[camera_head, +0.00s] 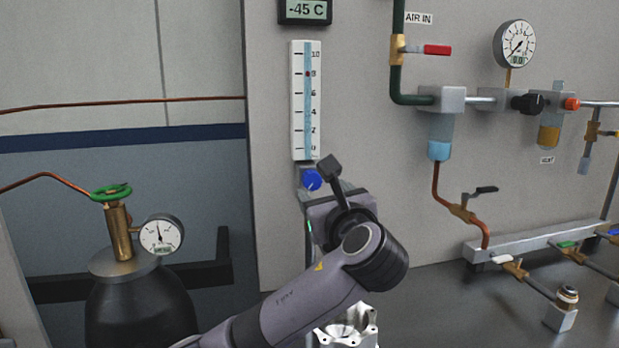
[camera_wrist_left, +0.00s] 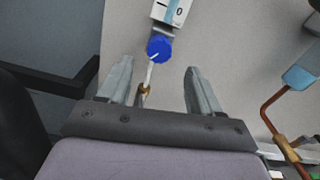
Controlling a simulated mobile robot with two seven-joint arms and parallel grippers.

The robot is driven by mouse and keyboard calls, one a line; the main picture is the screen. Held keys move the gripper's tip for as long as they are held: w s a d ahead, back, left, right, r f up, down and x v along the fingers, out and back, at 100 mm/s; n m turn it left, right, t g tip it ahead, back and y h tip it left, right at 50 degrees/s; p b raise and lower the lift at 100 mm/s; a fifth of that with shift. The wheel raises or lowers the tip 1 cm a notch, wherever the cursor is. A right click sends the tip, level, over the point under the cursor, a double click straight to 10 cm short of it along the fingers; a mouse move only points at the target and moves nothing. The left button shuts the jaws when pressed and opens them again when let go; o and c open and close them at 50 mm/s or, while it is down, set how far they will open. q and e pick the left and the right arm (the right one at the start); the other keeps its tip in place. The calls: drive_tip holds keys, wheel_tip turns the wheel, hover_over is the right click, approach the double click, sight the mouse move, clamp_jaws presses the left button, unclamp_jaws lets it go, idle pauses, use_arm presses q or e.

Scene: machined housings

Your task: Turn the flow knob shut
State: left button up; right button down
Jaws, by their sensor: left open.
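The blue flow knob (camera_head: 311,180) sits at the foot of a white flow meter (camera_head: 298,100) on the grey panel. A red float shows near the 8 mark. In the left wrist view the knob (camera_wrist_left: 159,47) carries a white line pointing to the lower left. My left gripper (camera_head: 323,188) is just below and right of the knob in the head view. In the left wrist view its fingers (camera_wrist_left: 157,75) are open and empty, with the knob beyond the tips and roughly between them, apart from both. My right gripper is not in view.
A dark gas cylinder (camera_head: 140,310) with a green handwheel and gauge (camera_head: 161,235) stands at left. A filter with a light-blue bowl (camera_head: 440,137) and copper pipe are on the right. A machined housing (camera_head: 348,330) lies partly behind my arm. The panel around the knob is mostly clear.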

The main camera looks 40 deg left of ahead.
sight(313, 180)
use_arm(q)
drive_tip(key=x, duration=0.7)
drive_tip(key=shift+a+r, duration=0.1)
drive_tip(key=shift+a, duration=0.05)
drive_tip(key=shift+p, duration=0.3)
drive_tip(key=c, duration=1)
